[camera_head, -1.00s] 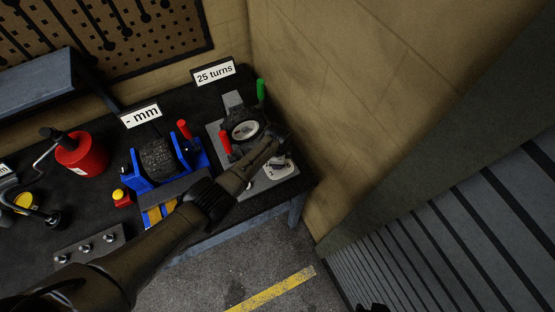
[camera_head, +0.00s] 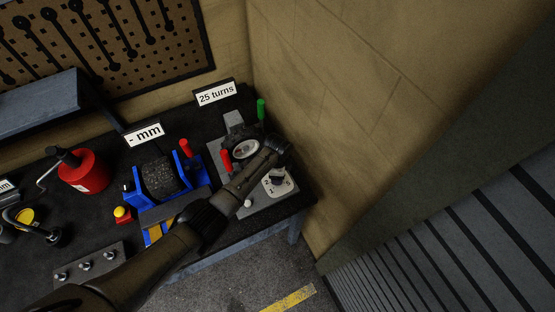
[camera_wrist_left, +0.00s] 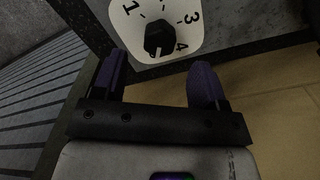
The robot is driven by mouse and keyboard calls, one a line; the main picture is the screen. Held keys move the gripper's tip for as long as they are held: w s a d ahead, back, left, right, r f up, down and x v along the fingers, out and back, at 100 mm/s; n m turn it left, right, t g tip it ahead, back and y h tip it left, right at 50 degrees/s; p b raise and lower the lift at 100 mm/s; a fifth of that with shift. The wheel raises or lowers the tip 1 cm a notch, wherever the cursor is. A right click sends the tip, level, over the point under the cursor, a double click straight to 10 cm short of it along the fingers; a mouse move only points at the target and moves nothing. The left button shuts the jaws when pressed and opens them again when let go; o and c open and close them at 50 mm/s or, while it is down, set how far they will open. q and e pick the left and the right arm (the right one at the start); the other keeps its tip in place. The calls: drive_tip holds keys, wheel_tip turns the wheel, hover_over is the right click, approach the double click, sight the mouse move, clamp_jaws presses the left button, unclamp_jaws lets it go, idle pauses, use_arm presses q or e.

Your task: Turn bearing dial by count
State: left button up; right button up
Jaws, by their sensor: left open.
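The dial is a dark knob on a white numbered plate (camera_head: 279,184), at the front right of a grey fixture on the bench. In the left wrist view the knob (camera_wrist_left: 158,38) lies just beyond the fingertips, roughly centred between them; the numerals 1, 3 and 4 show on the plate (camera_wrist_left: 186,38). My left gripper (camera_wrist_left: 158,68) is open and empty. In the head view my left gripper (camera_head: 282,152) is just behind the dial plate, partly covering the fixture. A sign (camera_head: 216,93) reads "25 turns". My right gripper is not in view.
The fixture carries a round bearing part (camera_head: 245,148), a red handle (camera_head: 226,160) and a green handle (camera_head: 261,109). A blue stand (camera_head: 190,175) with a black roller is to the left. A wall (camera_head: 340,110) closes off the right side.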

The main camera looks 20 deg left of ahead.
use_arm(q)
wheel_tip(320, 180, up, 9)
idle(0.4)
drive_tip(key=shift+f, duration=0.1)
idle(0.4)
